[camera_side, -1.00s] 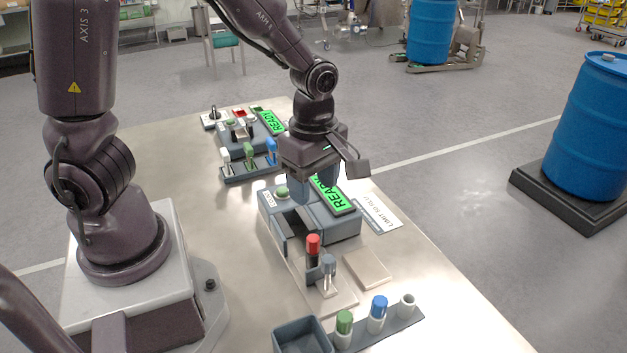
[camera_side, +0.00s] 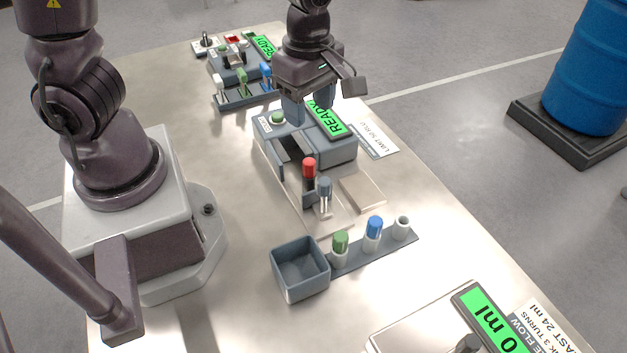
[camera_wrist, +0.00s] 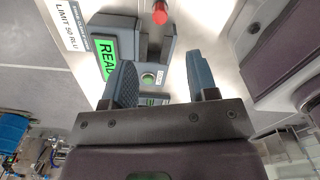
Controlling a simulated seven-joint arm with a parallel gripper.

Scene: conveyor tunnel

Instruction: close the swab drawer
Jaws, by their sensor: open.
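The grey swab reader (camera_side: 345,150) stands mid-table with a green READY screen (camera_side: 329,119) and a green button (camera_side: 277,117). Its swab drawer (camera_side: 293,183) is pulled out toward the front of the side view. A red-capped tube (camera_side: 309,167) stands upright at the drawer, with a grey upright piece (camera_side: 325,187) near the drawer's front end. My gripper (camera_side: 306,112) is open and empty above the reader, behind the drawer. In the wrist view its fingers (camera_wrist: 163,85) are apart, with the reader's button (camera_wrist: 147,78) and the red cap (camera_wrist: 160,12) beyond them.
A rack (camera_side: 345,262) with green-capped and blue-capped tubes and an open grey bin (camera_side: 300,292) stand in front of the drawer. A flat beige pad (camera_side: 362,194) lies to its right. A second READY station (camera_side: 236,70) stands behind. The table to the drawer's left is bare.

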